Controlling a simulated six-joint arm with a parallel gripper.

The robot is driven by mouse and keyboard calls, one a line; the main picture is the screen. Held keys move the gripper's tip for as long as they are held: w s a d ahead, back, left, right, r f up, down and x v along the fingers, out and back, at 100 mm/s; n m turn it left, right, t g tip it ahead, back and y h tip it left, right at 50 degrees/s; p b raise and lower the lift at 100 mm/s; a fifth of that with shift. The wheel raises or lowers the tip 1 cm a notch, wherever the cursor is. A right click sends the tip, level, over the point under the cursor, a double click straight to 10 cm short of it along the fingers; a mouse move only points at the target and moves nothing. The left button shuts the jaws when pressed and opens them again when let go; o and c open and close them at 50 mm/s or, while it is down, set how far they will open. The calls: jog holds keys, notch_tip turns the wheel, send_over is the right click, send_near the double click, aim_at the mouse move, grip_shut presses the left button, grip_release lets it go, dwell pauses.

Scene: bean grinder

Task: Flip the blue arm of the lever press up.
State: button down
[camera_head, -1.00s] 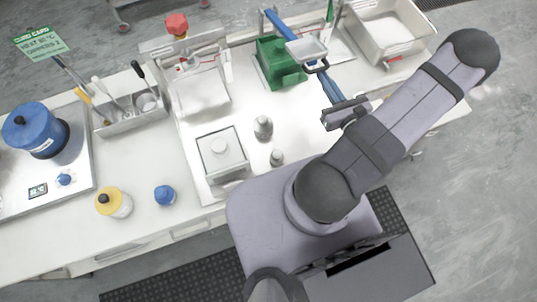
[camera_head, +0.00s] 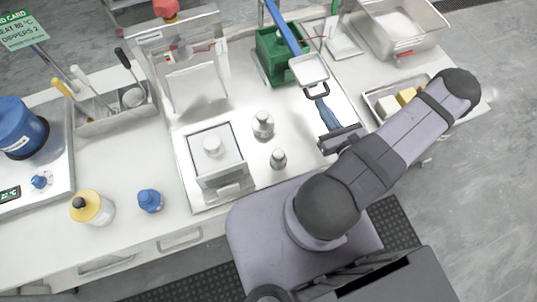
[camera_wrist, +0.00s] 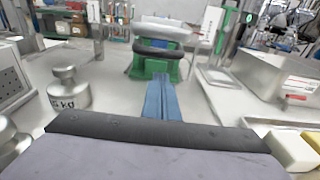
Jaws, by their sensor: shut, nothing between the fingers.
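The lever press has a green body (camera_head: 271,62) at the back of the metal work surface. Its long blue arm (camera_head: 284,33) runs from the back edge down toward my gripper (camera_head: 340,138). A pale square pan with a dark loop handle covers part of the blue arm. In the wrist view the blue arm (camera_wrist: 165,100) stretches from the green body (camera_wrist: 150,68) to just ahead of my gripper. My gripper is shut and empty at the near end of the arm. Whether it touches the arm is hidden.
Two metal weights (camera_head: 263,125) stand left of my gripper. A steel box with a knob (camera_head: 215,150) is farther left. A tray with pale and yellow blocks (camera_head: 388,104) lies to the right, close to my arm. A large steel bin (camera_head: 402,28) is behind it.

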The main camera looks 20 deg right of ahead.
jog(key=shift+w+f+b, duration=0.1)
jog(key=shift+f+b, duration=0.3)
jog(key=shift+f, duration=0.55)
jog(key=shift+s+d, duration=0.1)
jog(key=shift+s, duration=0.2)
jog(key=s+b, duration=0.1)
jog(key=s, duration=0.2)
jog(key=s+b, duration=0.1)
jog(key=s, duration=0.2)
jog(key=s+r+b, duration=0.1)
jog(key=s, duration=0.2)
jog(key=shift+s, duration=0.1)
jog(key=w+a+r+n+g+y+p, duration=0.4)
jog(key=a+r+n+y, duration=0.7)
jog(key=a+r+n, duration=0.1)
jog(key=s+a+f+n+g+y, duration=0.1)
jog(key=s+a+n+g, duration=0.2)
jog(key=a+n+g, duration=0.2)
jog(key=s+a+f+n+g+b, duration=0.1)
jog(key=s+a+n+g, duration=0.2)
jog(key=a+n+g, duration=0.1)
jog(key=shift+a+n+g+y, duration=0.4)
jog(key=shift+a+g, duration=0.1)
jog(key=shift+g, duration=0.7)
jog(key=shift+f, duration=0.1)
